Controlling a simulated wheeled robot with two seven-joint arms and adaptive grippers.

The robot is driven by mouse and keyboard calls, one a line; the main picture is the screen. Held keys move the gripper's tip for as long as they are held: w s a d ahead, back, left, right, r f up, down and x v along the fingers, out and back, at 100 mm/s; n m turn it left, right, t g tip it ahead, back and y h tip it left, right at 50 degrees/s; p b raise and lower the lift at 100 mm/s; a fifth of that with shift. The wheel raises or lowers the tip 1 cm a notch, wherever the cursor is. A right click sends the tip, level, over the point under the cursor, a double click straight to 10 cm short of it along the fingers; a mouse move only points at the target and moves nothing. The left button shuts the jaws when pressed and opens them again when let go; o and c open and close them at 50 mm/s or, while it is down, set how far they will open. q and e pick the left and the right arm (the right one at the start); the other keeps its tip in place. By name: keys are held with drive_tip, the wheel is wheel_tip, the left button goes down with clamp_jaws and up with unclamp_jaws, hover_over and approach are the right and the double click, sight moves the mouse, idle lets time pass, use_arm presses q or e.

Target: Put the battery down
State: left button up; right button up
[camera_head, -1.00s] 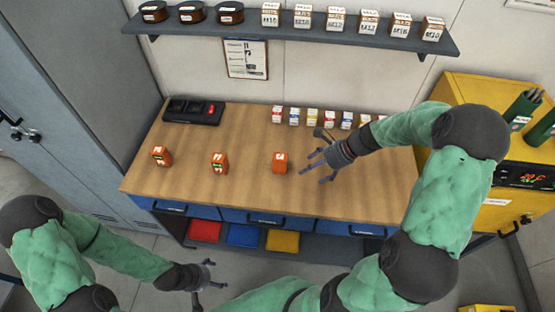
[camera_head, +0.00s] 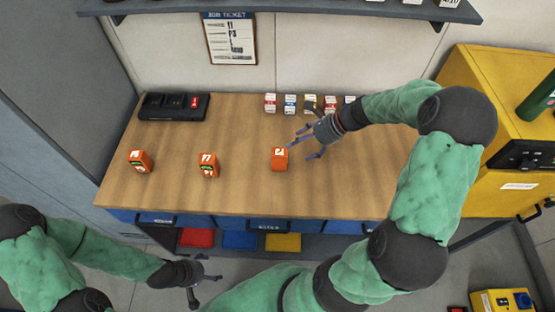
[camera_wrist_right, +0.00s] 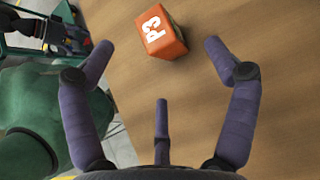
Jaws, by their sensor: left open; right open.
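Two more orange batteries, one at the left (camera_head: 139,161) and one in the middle (camera_head: 208,166), stand on the bench. My left gripper (camera_head: 204,284) is open and empty, low in front of the bench.
A black charger (camera_head: 173,106) with a red part sits at the back left of the bench. Several small labelled boxes (camera_head: 290,104) stand along the back, partly behind my right arm. A yellow machine (camera_head: 490,100) stands at the right. The bench front is clear.

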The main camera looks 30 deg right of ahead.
sight(276, 154)
drive_tip(key=x, duration=0.4)
drive_tip(key=shift+a+f+b, duration=0.2)
drive_tip(key=shift+f+b, duration=0.05)
drive_tip(key=shift+b, duration=0.1)
drive_tip(key=x, duration=0.1)
drive_tip(key=b+x, duration=0.1)
drive_tip(key=x, duration=0.2)
drive_tip(key=shift+s+a+f, duration=0.25)
drive_tip(key=shift+a, duration=0.15)
drive_tip(key=shift+w+a+f, duration=0.1)
drive_tip(key=shift+w+f, duration=0.05)
drive_tip(key=c, duration=1.7)
drive_tip(key=shift+r, duration=0.5)
wheel_tip(276, 154, up, 2)
drive_tip(key=shift+r+p, duration=0.15)
drive_tip(key=shift+p, duration=0.3)
drive_tip(key=s+a+r+p, duration=0.1)
drive_tip(key=s+a+r, duration=0.1)
drive_tip(key=s+r, duration=0.1)
drive_tip(key=s+a+r+p, duration=0.1)
drive_tip(key=s+a+r, duration=0.2)
drive_tip(key=s, duration=0.1)
drive_tip(key=s+a+r+p, duration=0.1)
drive_tip(key=s+a+r, duration=0.2)
drive_tip(key=s+r, duration=0.1)
drive_tip(key=shift+s, duration=0.15)
